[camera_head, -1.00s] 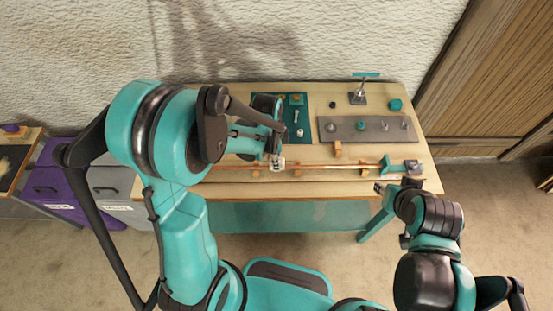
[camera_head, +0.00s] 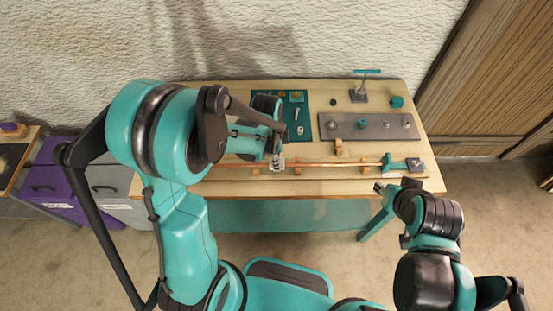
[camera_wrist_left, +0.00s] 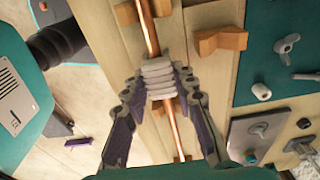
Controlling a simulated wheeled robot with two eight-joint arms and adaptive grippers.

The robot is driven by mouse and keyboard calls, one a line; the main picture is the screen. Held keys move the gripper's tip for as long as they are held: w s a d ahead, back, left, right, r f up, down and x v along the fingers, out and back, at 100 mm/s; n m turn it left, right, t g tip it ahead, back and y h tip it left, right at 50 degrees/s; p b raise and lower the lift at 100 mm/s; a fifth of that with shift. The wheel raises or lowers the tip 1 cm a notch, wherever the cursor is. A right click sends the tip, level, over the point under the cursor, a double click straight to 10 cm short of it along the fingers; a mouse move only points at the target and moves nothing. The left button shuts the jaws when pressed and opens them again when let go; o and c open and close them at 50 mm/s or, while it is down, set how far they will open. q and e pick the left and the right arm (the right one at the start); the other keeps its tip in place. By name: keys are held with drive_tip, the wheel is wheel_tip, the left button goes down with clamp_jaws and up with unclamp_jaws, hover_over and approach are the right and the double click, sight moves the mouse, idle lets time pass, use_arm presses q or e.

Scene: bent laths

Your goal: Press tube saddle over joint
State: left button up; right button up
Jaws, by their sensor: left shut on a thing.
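The copper tube (camera_head: 330,164) lies left to right along the front of the wooden table; it also shows in the left wrist view (camera_wrist_left: 149,28). The pale, ribbed tube saddle (camera_wrist_left: 158,78) sits across the tube, between the fingers of my left gripper (camera_head: 277,163). That gripper is shut on the saddle from both sides. The joint is not distinguishable, and the saddle's underside is hidden. My right gripper (camera_head: 379,187) is beside the table's front right edge, apart from the tube; its jaw opening is too small to make out.
Wooden blocks (camera_wrist_left: 219,40) stand by the tube. A teal end fixture (camera_head: 395,166) is at its right end. A grey plate (camera_head: 345,128) with several knobs and a teal mat (camera_head: 293,110) with small parts lie behind. A clamp stand (camera_head: 358,94) is at the back.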

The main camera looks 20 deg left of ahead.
use_arm(q)
drive_tip(key=shift+f, duration=0.2)
drive_tip(key=o, duration=1)
drive_tip(key=shift+r+p, duration=2.4)
drive_tip(key=shift+r, duration=1.2)
